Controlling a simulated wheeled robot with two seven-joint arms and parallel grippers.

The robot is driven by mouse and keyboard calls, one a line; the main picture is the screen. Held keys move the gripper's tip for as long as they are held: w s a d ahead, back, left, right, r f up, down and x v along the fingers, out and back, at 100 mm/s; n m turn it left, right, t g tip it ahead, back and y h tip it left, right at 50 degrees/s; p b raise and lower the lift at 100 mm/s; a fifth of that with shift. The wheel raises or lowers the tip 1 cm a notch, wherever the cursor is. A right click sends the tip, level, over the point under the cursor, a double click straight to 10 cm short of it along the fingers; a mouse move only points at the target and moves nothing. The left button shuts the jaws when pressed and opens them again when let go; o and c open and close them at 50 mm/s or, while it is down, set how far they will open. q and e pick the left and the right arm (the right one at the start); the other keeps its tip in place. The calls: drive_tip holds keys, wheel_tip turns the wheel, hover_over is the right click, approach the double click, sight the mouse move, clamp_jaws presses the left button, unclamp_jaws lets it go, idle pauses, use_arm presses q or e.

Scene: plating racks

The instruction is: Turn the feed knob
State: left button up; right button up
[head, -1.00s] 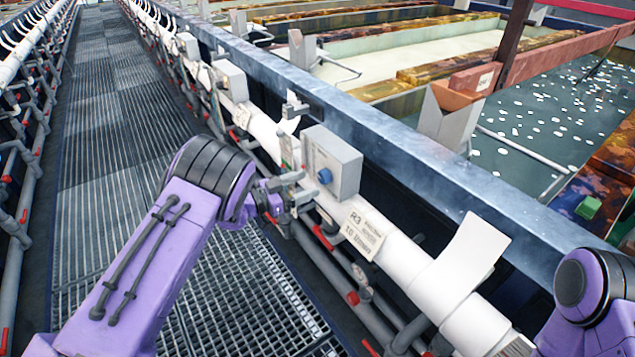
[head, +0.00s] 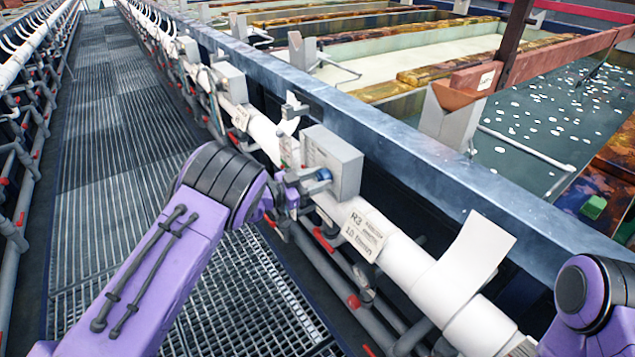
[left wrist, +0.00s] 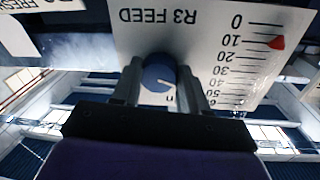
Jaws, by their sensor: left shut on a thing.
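The panel has a scale from 0 downward in tens, with a red marker (left wrist: 277,43) close to 10. My left gripper (left wrist: 160,85) is shut on the knob, one finger on each side. In the head view the left gripper (head: 318,180) reaches the front of the grey box (head: 340,165), and the knob (head: 324,175) is partly covered. Only part of my right arm shows at the lower right.
A white pipe (head: 405,262) with an R3 label (head: 366,232) runs below the box, with red-handled valves along the rail. A blue-grey tank ledge (head: 400,150) lies behind. The grated walkway (head: 110,150) on the left is clear.

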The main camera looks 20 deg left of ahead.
use_arm(q)
drive_tip(key=o, duration=1.1)
drive_tip(key=shift+c, duration=0.2)
drive_tip(key=p+v, duration=0.2)
drive_tip(key=v, duration=0.8)
drive_tip(key=shift+s+a, duration=0.2)
drive_tip(key=shift+s, duration=0.05)
drive_tip(key=shift+f, duration=0.15)
